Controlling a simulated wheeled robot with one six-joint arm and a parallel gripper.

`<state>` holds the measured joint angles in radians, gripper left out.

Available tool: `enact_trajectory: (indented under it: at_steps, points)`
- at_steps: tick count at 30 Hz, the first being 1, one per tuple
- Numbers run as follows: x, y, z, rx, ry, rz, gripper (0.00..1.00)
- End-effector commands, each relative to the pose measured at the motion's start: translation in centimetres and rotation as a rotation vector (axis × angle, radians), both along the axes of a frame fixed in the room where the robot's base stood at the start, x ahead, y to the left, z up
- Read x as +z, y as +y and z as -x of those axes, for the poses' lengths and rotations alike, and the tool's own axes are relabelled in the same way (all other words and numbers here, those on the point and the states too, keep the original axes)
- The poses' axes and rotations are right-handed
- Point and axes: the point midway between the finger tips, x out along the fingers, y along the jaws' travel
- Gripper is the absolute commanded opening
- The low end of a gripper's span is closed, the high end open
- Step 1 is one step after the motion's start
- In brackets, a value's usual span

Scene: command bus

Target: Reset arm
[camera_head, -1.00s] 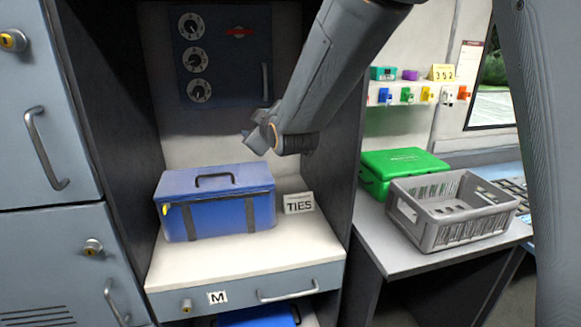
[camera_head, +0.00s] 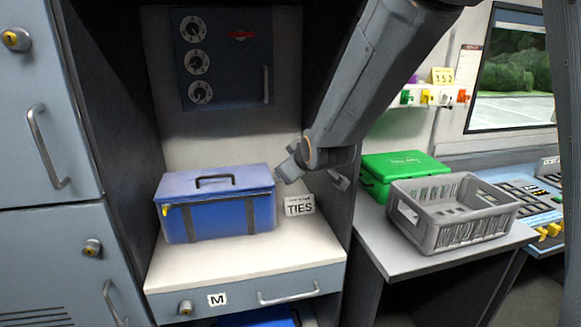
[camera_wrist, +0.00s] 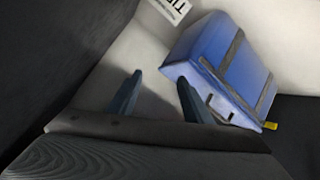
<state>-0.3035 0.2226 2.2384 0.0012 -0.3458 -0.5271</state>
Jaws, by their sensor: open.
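My gripper (camera_head: 311,176) hangs above the right side of the white shelf, beside the right end of the blue case and near the TIES card. In the wrist view its two dark fingers (camera_wrist: 160,79) stand apart with nothing between them. My arm comes down from the top right of the head view. The blue case (camera_head: 219,213), with dark straps, a black handle and a yellow tag, sits closed on the shelf. It also shows tilted in the wrist view (camera_wrist: 222,62). I see no contact between the fingers and the case.
The TIES card (camera_head: 299,205) stands on the white shelf (camera_head: 235,266). A dark partition (camera_head: 340,225) rises to its right. Beyond it, a green box (camera_head: 400,168) and a grey crate (camera_head: 450,238) stand on a side counter. A dark blue panel with dials (camera_head: 222,60) is behind.

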Motion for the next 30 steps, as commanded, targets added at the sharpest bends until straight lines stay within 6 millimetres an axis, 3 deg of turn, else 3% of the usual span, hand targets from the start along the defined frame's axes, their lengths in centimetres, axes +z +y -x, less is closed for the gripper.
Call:
enact_trajectory:
  at_steps: [10, 14, 17, 24, 30]
  points:
    - [-0.3, -0.4, 0.2, -0.008, 0.012, -0.001, 0.45]
    - [-2.2, -2.9, 1.9, -0.065, 0.103, -0.016, 0.45]
    - [-5.1, -6.5, 5.0, -0.160, 0.245, -0.041, 0.45]
    - [-11.4, -14.7, 16.1, -0.460, 0.627, -0.114, 0.45]
    - [-13.9, -18.3, 24.2, -0.664, 0.851, -0.154, 0.45]
